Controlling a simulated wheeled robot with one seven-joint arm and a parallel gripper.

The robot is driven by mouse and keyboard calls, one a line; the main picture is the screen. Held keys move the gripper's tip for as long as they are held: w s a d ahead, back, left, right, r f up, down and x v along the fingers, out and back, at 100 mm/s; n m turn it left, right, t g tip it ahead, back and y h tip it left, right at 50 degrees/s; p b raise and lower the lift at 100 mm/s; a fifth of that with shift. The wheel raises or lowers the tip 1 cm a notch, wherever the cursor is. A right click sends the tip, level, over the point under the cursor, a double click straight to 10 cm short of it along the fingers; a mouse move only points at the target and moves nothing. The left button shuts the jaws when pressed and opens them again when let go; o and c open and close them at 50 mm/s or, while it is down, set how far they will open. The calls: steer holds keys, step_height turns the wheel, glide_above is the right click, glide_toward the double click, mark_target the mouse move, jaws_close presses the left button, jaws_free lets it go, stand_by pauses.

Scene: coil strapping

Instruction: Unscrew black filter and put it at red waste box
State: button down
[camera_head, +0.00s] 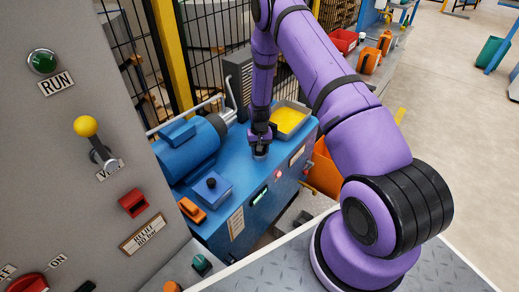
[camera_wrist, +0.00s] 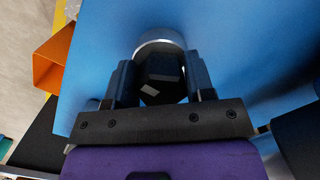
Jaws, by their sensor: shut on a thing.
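The black filter (camera_wrist: 160,78) stands on the blue machine top, between the two fingers of my gripper in the wrist view. A pale silver ring (camera_wrist: 160,38) shows at its far end. My gripper (camera_wrist: 160,84) is shut on the filter, one finger on each side. In the head view my gripper (camera_head: 261,141) reaches down to the blue machine (camera_head: 262,200), and the filter is mostly hidden by it. A red box (camera_head: 344,41) stands on the bench at the back; I cannot tell whether it is the waste box.
A grey tray (camera_head: 305,113) with yellow contents sits right of my gripper. A blue motor (camera_head: 187,148) lies to the left. A small blue box with a black knob (camera_head: 211,187) is at the front left. An orange bin (camera_head: 324,168) stands beside the machine, at right.

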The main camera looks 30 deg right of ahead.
steer(key=shift+r, duration=0.55)
stand_by(0.4)
steer(key=shift+r, duration=1.05)
steer(key=shift+r, duration=0.15)
steer(key=shift+r, duration=1.85)
